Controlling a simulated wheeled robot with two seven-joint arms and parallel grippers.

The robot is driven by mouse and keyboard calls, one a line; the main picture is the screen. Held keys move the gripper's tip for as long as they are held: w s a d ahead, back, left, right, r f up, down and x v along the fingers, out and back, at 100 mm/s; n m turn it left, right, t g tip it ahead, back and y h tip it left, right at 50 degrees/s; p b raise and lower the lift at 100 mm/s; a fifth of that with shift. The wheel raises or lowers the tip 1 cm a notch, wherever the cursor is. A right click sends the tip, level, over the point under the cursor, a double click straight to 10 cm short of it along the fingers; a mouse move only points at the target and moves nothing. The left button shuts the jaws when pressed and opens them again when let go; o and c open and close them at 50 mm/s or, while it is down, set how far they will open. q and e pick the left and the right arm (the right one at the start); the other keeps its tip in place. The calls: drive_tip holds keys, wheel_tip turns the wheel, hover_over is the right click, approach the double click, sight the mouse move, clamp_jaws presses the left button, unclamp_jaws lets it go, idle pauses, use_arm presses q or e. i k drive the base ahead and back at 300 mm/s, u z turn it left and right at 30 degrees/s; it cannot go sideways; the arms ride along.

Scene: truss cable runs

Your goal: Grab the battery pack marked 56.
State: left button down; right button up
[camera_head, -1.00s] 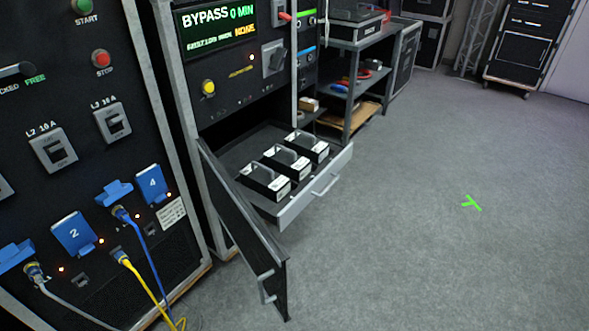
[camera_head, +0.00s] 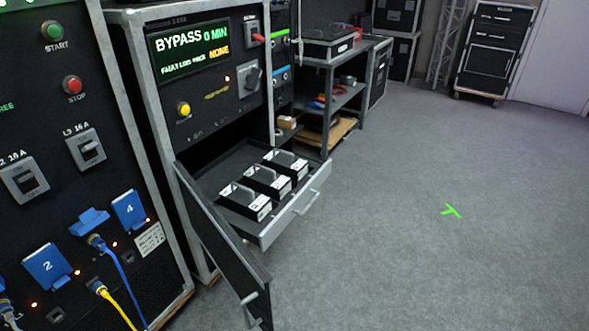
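Three black battery packs with pale labelled ends and handles sit in a row in a pulled-out drawer (camera_head: 294,216). The near pack (camera_head: 246,200), the middle pack (camera_head: 268,180) and the far pack (camera_head: 286,163) all stand in it. Their markings are too small to read, so I cannot tell which is 56. Neither of my grippers is in view.
A hinged door (camera_head: 222,240) hangs open in front of the drawer's near side. The rack with the BYPASS display (camera_head: 190,50) rises behind. Plugged cables (camera_head: 115,300) hang at the lower left. A shelf cart (camera_head: 345,95) stands beyond. The grey floor (camera_head: 430,260) to the right is clear.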

sight(255, 207)
drive_tip(key=z, duration=1.15)
drive_tip(key=i, duration=3.7)
drive_tip(key=u, duration=3.35)
drive_tip(key=i, duration=0.5)
drive_tip(key=z, duration=0.05)
